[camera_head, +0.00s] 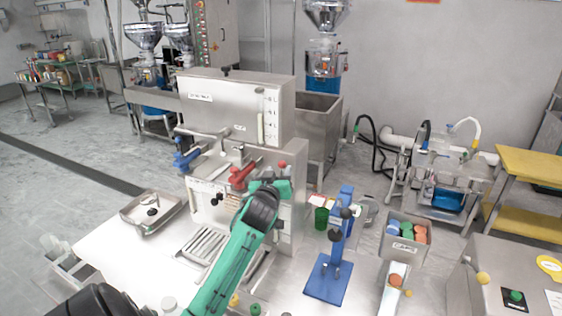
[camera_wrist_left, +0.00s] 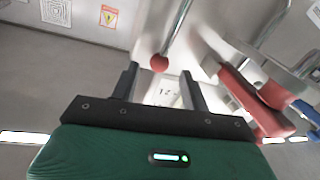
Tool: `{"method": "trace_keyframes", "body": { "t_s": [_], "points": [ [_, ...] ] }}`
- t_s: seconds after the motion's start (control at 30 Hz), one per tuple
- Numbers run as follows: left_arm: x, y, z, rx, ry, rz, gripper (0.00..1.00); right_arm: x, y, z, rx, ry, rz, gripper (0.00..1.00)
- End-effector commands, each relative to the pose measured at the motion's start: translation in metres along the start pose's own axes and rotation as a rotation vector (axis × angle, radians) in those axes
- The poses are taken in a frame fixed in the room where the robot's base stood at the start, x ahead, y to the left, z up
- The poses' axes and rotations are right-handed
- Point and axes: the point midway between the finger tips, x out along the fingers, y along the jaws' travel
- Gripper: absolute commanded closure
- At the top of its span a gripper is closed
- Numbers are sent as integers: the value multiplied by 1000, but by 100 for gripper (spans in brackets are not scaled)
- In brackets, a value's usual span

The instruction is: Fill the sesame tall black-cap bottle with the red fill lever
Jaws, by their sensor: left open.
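The red fill lever shows as a red ball knob (camera_head: 283,163) on the front of the steel filling machine (camera_head: 235,105). In the left wrist view the red knob (camera_wrist_left: 160,62) sits on a thin metal rod. My left gripper (camera_wrist_left: 160,72) is open, and in that view the knob appears between its fingertips; contact cannot be told. In the head view my left gripper (camera_head: 280,184) is just below the knob. A red valve (camera_head: 240,177) is left of it, and also shows in the wrist view (camera_wrist_left: 262,98). I cannot make out the sesame bottle; my arm hides part of the counter.
A blue valve (camera_head: 187,156) is further left on the machine. A drip grate (camera_head: 204,243) and a metal tray (camera_head: 136,217) lie on the counter. A blue press stand (camera_head: 328,278) and a bin of coloured caps (camera_head: 399,251) stand to the right.

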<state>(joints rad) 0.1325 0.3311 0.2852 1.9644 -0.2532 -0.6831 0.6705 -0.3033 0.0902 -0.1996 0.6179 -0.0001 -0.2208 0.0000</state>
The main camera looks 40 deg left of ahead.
Motion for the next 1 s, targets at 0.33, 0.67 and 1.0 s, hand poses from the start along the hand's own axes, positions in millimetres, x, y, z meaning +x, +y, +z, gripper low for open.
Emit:
{"method": "trace_keyframes", "body": {
  "t_s": [0.33, 0.67, 1.0],
  "points": [
    [36, 0, -1, 1, 1, 1, 54, -16, -16, -13, 8, 15, -17, 22],
    [38, 0, 0, 1, 1, 1, 54, -16, -11, -8, 5, 9, -12, 22],
    [38, 0, 0, 0, 0, 0, 100, -16, -4, -6, 2, 6, -5, 22]
  ]
}}
